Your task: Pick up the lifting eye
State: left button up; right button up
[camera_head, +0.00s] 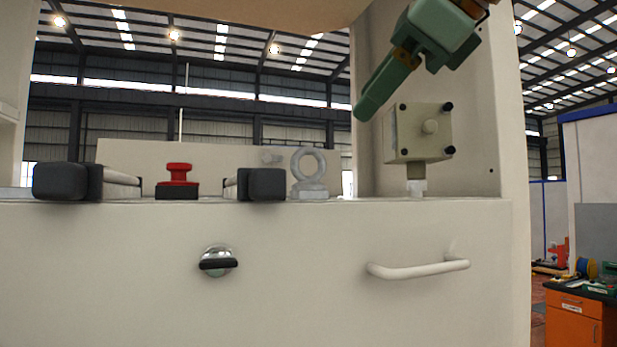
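The lifting eye (308,168) is a grey ring on a stepped base. It stands upright on the ledge of the pale cabinet, just right of the right-hand black block. My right gripper (370,106) is green and comes in from the upper right. It points down and left, above and to the right of the lifting eye and clearly apart from it. One long finger shows; the other cannot be made out, so its opening is unclear. I see nothing held in it. My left gripper is not in view.
A beige box with black corner knobs (418,134) stands right of the eye, below my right gripper. Two black blocks (60,182) (264,184) and a red knob (178,173) sit on the ledge (330,215). A white handle (418,270) and a latch (217,262) are on the front.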

aim_at(319, 153)
jog(key=x, duration=0.4)
jog(key=shift+w+d+r, duration=0.1)
jog(key=shift+w, duration=0.25)
jog(key=shift+w+a+f+p, duration=0.2)
jog(key=shift+w+a+f, duration=0.1)
jog(key=shift+a, duration=0.15)
jog(key=shift+w+a+f+p, duration=0.2)
jog(key=shift+w+a, duration=0.1)
jog(key=shift+a, duration=0.15)
jog(key=p+x, duration=0.1)
jog(key=x, duration=0.2)
jog(key=shift+w+a, duration=0.1)
jog(key=shift+w, duration=0.15)
jog(key=shift+w+a+f, duration=0.15)
jog(key=shift+w+f, duration=0.05)
jog(key=shift+w, duration=0.05)
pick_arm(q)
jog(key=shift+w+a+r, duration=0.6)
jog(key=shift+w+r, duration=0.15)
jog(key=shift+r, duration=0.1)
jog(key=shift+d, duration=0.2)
pick_arm(e)
jog(key=shift+s+r, duration=0.1)
jog(key=shift+s, duration=0.1)
grip_shut()
